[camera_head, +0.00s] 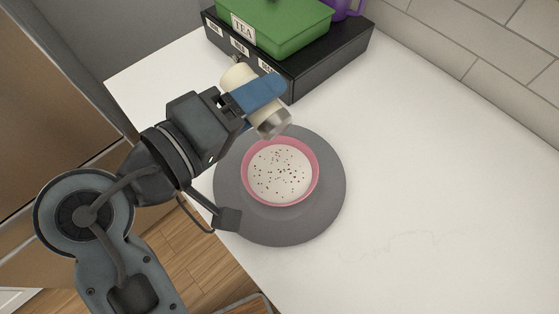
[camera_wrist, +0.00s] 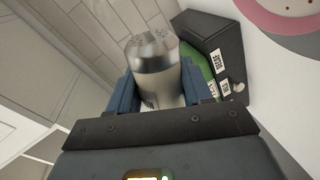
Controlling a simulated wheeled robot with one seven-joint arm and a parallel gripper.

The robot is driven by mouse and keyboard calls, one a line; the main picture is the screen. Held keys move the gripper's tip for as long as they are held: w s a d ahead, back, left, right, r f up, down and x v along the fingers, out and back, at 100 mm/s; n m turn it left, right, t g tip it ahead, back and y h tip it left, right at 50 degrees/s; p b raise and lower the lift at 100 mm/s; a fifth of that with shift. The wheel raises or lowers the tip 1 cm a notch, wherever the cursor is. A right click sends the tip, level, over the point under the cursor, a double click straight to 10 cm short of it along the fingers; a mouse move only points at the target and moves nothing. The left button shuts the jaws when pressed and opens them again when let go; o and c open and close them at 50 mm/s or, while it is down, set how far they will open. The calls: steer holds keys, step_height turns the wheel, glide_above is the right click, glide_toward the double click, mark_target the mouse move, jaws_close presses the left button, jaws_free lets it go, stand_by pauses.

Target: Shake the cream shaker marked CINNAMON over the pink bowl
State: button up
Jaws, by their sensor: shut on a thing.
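My gripper (camera_head: 250,98) is shut on the cream shaker (camera_head: 240,76), which has a silver perforated cap. The shaker is tilted with its cap down toward the pink bowl (camera_head: 317,182), above the bowl's upper left rim. In the wrist view the shaker (camera_wrist: 158,88) sits between the blue fingers of my gripper (camera_wrist: 155,92), cap outward. Only a bit of dark lettering shows on it, too little to read. The pink bowl holds a white filling with many dark specks on top. It stands on a round grey mat (camera_head: 325,215).
A black box (camera_head: 325,60) with small labels stands behind the bowl. A green box (camera_head: 285,25) marked TEA and a purple item (camera_head: 345,8) are on top of it. The white counter (camera_head: 440,210) right of the mat is clear. A tiled wall (camera_head: 480,40) bounds the back.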

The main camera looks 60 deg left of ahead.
steer(key=shift+f+b, duration=0.35)
steer(key=shift+f, duration=0.5)
step_height(320, 180, up, 2)
steer(key=shift+r+p, duration=0.25)
steer(key=shift+p, duration=0.9)
steer(key=shift+f+b, duration=0.8)
steer(key=shift+f, duration=0.45)
steer(key=shift+r, duration=0.1)
